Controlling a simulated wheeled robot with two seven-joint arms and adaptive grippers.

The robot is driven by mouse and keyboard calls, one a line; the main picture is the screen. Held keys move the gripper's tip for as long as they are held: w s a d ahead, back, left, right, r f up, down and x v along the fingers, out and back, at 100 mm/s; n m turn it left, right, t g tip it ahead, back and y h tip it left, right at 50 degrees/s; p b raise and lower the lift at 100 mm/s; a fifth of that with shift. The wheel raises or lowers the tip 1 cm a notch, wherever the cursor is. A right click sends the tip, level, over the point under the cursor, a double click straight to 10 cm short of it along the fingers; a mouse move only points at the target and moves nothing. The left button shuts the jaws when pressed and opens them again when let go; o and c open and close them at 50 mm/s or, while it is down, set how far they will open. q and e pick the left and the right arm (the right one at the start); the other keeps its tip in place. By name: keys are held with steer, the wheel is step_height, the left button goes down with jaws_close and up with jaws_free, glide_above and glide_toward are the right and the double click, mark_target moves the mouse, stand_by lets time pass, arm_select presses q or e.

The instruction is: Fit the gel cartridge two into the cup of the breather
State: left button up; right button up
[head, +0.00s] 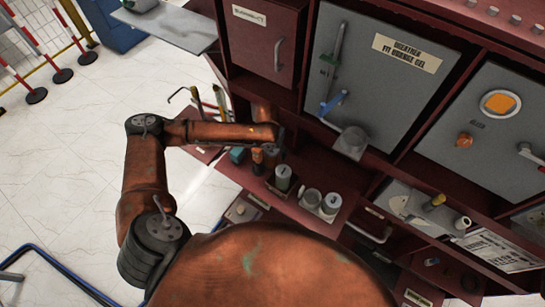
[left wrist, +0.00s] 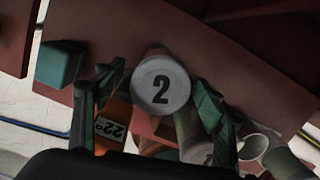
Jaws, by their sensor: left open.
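The gel cartridge two (left wrist: 160,82), a pale cylinder with a black "2" on its round end, shows in the left wrist view. It stands between the spread fingers of my left gripper (left wrist: 157,92). The right finger looks very close to it; I cannot tell if they touch. In the head view my left gripper (head: 270,146) is over the shelf, and I cannot clearly pick out cartridge two there. A grey cabinet door (head: 385,75) has a label about orange gel, partly hard to read. A grey cup-like part (head: 351,141) sits at its foot, perhaps the breather's cup. My right gripper is not in view.
Several grey cylinders stand on the dark red shelf (head: 240,178), among them one (head: 283,178) right of my gripper and a pair (head: 321,200) further right. A teal block (left wrist: 60,64) and an orange item marked "22°" (left wrist: 110,130) are left of the cartridge.

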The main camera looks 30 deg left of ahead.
arm_select(q)
steer(key=shift+w+f, duration=0.15)
steer(key=shift+f, duration=0.6)
steer(key=shift+r, duration=0.15)
steer(key=c, duration=1.6)
